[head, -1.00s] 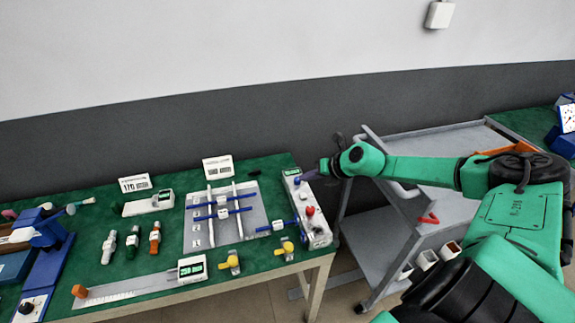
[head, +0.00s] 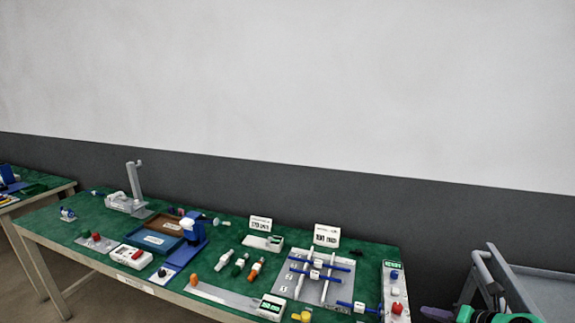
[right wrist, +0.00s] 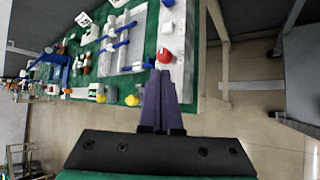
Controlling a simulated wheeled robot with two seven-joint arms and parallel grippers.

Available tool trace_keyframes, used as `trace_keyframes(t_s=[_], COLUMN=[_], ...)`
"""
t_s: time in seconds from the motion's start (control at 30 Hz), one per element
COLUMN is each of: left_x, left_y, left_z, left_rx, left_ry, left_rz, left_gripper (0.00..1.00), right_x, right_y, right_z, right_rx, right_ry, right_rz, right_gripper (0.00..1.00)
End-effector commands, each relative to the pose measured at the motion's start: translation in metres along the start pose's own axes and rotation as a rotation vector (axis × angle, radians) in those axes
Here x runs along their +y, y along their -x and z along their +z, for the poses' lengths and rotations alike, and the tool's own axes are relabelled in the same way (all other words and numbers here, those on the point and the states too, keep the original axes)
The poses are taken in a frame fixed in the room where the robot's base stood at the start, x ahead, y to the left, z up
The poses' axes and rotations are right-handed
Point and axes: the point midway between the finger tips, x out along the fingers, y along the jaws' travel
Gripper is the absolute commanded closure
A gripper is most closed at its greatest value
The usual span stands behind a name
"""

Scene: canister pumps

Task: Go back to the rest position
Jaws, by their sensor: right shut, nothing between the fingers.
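My right gripper (head: 436,313) shows its purple fingers at the lower right edge of the head view, beside the right end of the green table (head: 130,214). A green part of my right arm lies just right of it. In the right wrist view the two fingers of my right gripper (right wrist: 160,88) are together, with nothing between them. They point toward the table end, near a red knob (right wrist: 165,56), apparently apart from it. The rest of my right arm is cut off by the head view's lower edge. My left gripper is in neither view.
A grey panel with blue rods (head: 313,279) and a white unit with knobs (head: 396,290) stand at the table's right end. A grey cart (head: 540,290) is right of the table. Floor shows between table and cart in the right wrist view.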

Motion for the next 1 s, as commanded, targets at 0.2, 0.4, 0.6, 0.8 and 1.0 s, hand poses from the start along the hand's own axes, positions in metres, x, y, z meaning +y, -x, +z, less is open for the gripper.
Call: trace_keyframes(t_s=[0.2, 0.4, 0.6, 0.8, 1.0], left_x=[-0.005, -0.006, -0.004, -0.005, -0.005], left_y=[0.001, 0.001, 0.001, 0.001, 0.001], left_z=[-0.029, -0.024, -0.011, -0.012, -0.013], left_rx=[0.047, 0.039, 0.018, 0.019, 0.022], left_ry=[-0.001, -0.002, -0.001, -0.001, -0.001], left_rz=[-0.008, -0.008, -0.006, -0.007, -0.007], left_gripper=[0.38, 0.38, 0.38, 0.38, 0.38], right_x=[0.049, 0.080, 0.059, 0.018, -0.006], right_y=[-0.025, -0.031, -0.016, 0.010, 0.043], right_z=[-0.030, -0.051, -0.086, -0.143, -0.204], right_rx=[-0.092, -0.222, -0.369, -0.449, -0.468], right_ry=[-0.270, -0.700, -1.309, -1.783, -2.095], right_rz=[0.154, 0.241, 0.138, -0.118, -0.395], right_gripper=[1.00, 1.00, 1.00, 1.00, 1.00])
